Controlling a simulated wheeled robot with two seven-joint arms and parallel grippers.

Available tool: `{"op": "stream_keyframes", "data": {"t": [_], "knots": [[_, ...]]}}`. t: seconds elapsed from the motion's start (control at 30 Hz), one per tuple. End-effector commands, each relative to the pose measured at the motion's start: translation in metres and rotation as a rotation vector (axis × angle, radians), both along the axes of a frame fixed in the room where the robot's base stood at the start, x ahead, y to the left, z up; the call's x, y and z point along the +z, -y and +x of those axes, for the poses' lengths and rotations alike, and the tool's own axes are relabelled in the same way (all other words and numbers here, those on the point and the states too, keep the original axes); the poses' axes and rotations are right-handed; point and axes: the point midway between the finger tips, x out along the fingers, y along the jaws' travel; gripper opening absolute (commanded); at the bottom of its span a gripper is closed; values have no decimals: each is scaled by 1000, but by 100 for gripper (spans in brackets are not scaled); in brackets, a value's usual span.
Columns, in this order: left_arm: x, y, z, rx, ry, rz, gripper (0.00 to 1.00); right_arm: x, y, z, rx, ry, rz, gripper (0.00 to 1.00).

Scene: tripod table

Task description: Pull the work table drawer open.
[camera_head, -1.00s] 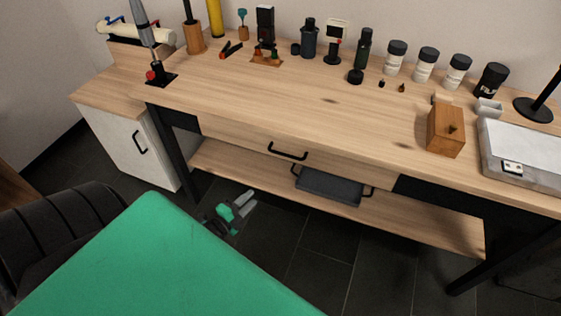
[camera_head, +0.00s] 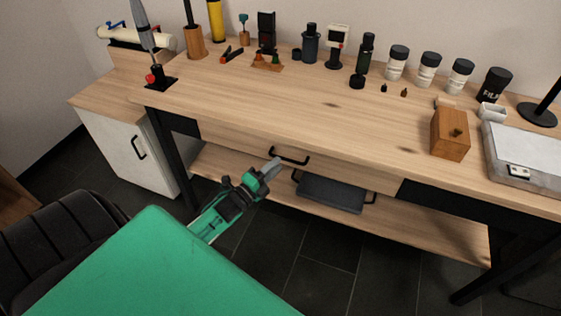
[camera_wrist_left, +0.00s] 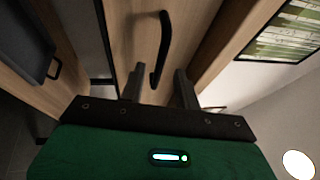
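The work table (camera_head: 330,105) has a light wood drawer (camera_head: 345,168) under its top, with a black bar handle (camera_head: 290,156). The drawer looks shut. My left gripper (camera_head: 272,166), on a green arm, is just in front of the drawer, by the left end of the handle. In the left wrist view, the two grey fingers (camera_wrist_left: 160,80) are apart and empty. The handle (camera_wrist_left: 163,45) lies ahead, its near end between the fingertips and closer to the left finger. I cannot tell if they touch. My right gripper is not in view.
A dark tray (camera_head: 330,192) with handles sits on the lower shelf (camera_head: 430,222) below the drawer. A black chair (camera_head: 60,235) stands at the left. A wooden box (camera_head: 450,135), bottles and tools stand on the tabletop. The floor (camera_head: 325,270) before the table is clear.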

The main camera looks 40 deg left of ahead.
Motion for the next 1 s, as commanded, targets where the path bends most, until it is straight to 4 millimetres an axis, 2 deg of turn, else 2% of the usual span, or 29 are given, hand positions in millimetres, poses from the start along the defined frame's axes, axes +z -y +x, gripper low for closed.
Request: {"op": "stream_keyframes", "data": {"t": [0.1, 0.23, 0.6, 0.63, 0.8, 1.0], "knots": [[3, 3, 16, 0, 0, 0, 33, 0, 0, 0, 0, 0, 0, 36], [4, 4, 26, 0, -1, 0, 33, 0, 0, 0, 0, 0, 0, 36], [5, 5, 31, 0, -1, 0, 33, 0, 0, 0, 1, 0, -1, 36], [5, 5, 31, 0, -1, 0, 31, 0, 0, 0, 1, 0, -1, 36], [5, 5, 31, 0, -1, 0, 0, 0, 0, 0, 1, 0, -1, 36], [5, 5, 31, 0, -2, -1, 0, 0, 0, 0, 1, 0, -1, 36]]}}
